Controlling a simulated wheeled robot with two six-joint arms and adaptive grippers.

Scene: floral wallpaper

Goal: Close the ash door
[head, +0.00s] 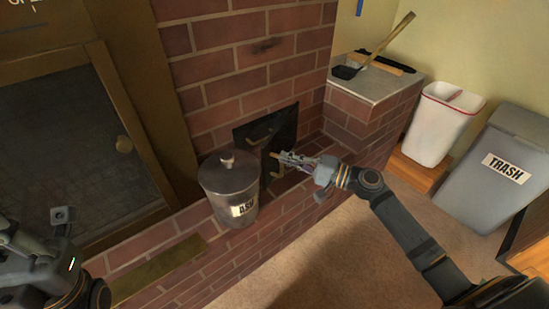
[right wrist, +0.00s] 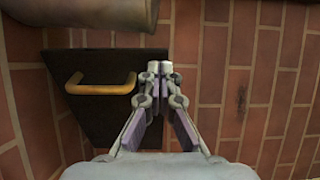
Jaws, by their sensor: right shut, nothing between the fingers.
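The ash door is a dark panel (head: 285,122) low in the red brick fireplace, partly hidden by the ash bucket and my right gripper. Its brass handle (right wrist: 100,88) shows left of my gripper in the right wrist view. I cannot tell how far the door stands open. My right gripper (head: 286,158) is shut and empty, in front of the door's right part in the head view. In the right wrist view its fingertips (right wrist: 158,68) overlap the panel's right edge; contact is unclear. My left gripper (head: 62,214) is at the far left, its jaws unclear.
A lidded metal ash bucket (head: 222,190) stands close left of the door on the brick ledge. A glass fireplace door (head: 70,150) is further left. A brick side ledge (head: 365,95) holds a shovel. A white bin (head: 440,125) and grey trash bin (head: 490,165) stand right.

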